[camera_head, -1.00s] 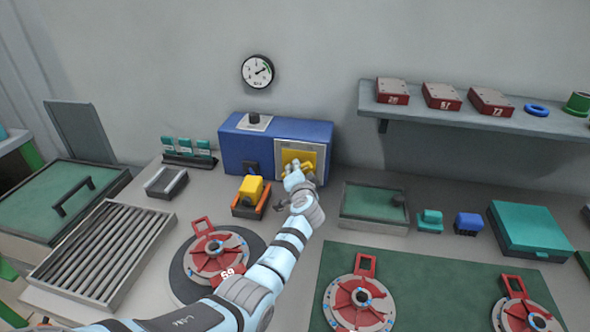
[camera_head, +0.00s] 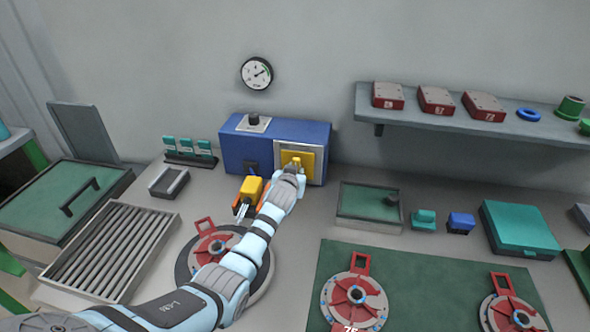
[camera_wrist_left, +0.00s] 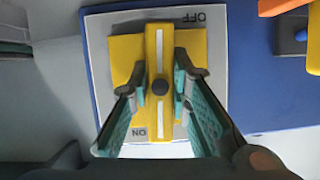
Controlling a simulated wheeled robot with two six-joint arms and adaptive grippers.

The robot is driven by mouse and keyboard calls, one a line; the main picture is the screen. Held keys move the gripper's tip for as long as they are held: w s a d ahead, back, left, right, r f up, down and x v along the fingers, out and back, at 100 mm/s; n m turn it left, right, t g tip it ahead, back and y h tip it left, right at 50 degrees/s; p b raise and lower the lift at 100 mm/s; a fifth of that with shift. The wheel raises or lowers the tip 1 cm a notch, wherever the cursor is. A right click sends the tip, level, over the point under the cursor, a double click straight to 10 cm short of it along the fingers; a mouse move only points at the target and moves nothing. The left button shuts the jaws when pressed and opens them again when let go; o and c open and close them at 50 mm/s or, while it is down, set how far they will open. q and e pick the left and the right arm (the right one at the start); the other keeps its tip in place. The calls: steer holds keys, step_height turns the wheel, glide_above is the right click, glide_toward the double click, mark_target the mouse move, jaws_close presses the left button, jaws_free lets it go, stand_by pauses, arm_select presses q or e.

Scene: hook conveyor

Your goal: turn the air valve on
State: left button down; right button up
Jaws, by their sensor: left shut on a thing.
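The air valve is a yellow handle (camera_wrist_left: 159,45) with a white stripe and a dark centre knob, on a yellow square and a pale plate (camera_wrist_left: 97,40). In the left wrist view the plate reads OFF at the top right and ON at the lower left, both upside down. The handle stands upright in that view, between the two marks. My left gripper (camera_wrist_left: 160,88) is shut on the handle, one finger on each side. In the head view my left gripper (camera_head: 294,168) covers the lower part of the yellow valve (camera_head: 297,158). My right gripper is not in view.
The valve is on the front of a blue box (camera_head: 235,148) below a round gauge (camera_head: 256,72). A yellow block in an orange-sided holder (camera_head: 250,188) stands close left of my arm. A green-topped tray (camera_head: 365,205) is to the right. A wall shelf (camera_head: 440,117) holds red boxes.

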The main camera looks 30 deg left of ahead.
arm_select(q)
steer(key=shift+w+r+n, duration=0.1)
steer(key=shift+r+n, duration=0.15)
steer(key=shift+n, duration=0.05)
stand_by(0.4)
steer(key=c, duration=1.6)
jaws_free()
steer(key=shift+o, duration=0.6)
steer(key=shift+f, duration=0.1)
steer(key=v, duration=1.2)
steer(key=shift+s, duration=0.2)
steer(key=shift+a+f, duration=0.15)
steer(key=shift+a, duration=0.05)
